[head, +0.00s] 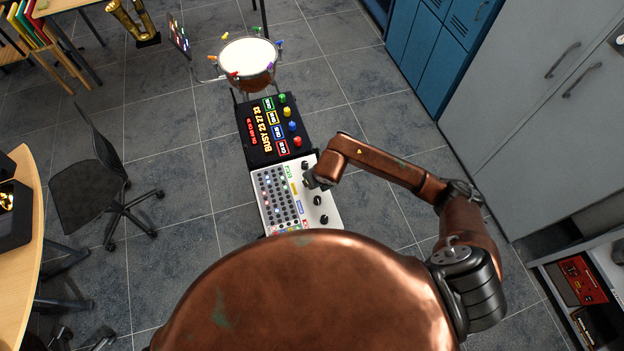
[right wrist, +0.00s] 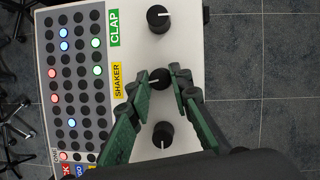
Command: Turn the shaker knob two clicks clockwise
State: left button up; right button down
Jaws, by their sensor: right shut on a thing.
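The white drum machine (head: 325,216) has a lit button grid and a column of black knobs. In the right wrist view, the shaker knob (right wrist: 157,77) is the middle of three visible black knobs, to the right of the yellow SHAKER label (right wrist: 118,80). My right gripper (right wrist: 162,80) has its green fingers closed on this knob, one on each side. The fingers hide part of the knob; a pale pointer mark shows towards its left. In the head view, my right gripper (head: 311,181) is over the knob column. My left gripper is not in view.
Beside the held knob are the clap knob (right wrist: 158,19) and a lower knob (right wrist: 162,135), close to the fingers. A black device with coloured knobs (head: 258,144) and a drum (head: 247,60) stand beyond the machine. The floor to the right is clear.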

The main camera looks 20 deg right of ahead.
jog(key=shift+a+m+h, duration=0.1)
jog(key=shift+m+h, duration=0.4)
jog(key=shift+m, duration=0.6)
jog(key=c, duration=1.8)
grip_release()
jog(key=shift+o, duration=0.2)
jog(key=shift+r, duration=0.1)
jog(key=v, duration=1.1)
jog(key=shift+s+r, duration=0.25)
jog(key=shift+r, duration=0.1)
